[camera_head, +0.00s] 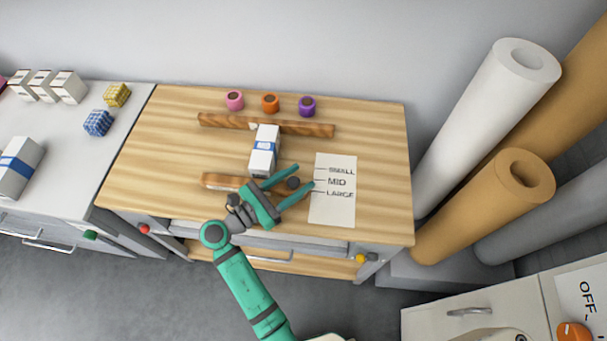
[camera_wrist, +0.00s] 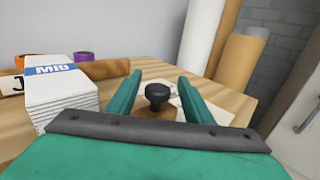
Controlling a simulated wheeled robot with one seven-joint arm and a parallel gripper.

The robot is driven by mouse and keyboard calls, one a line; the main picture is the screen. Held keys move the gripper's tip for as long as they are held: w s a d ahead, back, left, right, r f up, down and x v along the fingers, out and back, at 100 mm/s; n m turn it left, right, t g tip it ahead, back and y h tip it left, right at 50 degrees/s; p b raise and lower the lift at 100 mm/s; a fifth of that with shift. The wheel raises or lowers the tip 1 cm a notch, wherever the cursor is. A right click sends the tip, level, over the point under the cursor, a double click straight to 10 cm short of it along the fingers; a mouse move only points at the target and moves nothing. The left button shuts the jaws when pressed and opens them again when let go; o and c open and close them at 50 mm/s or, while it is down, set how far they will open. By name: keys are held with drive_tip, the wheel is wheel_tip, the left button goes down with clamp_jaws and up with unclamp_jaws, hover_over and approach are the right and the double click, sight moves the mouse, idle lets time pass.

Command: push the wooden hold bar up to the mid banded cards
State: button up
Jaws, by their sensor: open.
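The wooden hold bar (camera_head: 222,181) lies across the front of the wooden bench top, partly hidden under my gripper. Its black knob (camera_head: 293,183) stands near its right end. The mid banded cards (camera_head: 264,150) are a white stack with a blue band, behind the bar. The band reads MID in the wrist view (camera_wrist: 60,92). My gripper (camera_head: 304,177) is open over the bar's right part. In the wrist view the knob (camera_wrist: 157,92) stands between the open fingers, with visible gaps on both sides.
A second wooden bar (camera_head: 310,128) lies behind the stack. A sheet (camera_head: 335,210) marked SMALL, MID and LARGE lies to the right. Pink, orange (camera_head: 270,103) and purple rolls stand at the back. Large paper rolls (camera_head: 480,120) stand right of the bench; another banded stack (camera_head: 17,167) is left.

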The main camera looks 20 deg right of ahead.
sight(275, 194)
drive_tip(key=v, duration=0.7)
drive_tip(key=shift+w, duration=0.2)
drive_tip(key=shift+s+a, duration=0.25)
drive_tip(key=shift+s, duration=0.05)
drive_tip(key=shift+a, duration=0.1)
drive_tip(key=shift+a, duration=0.2)
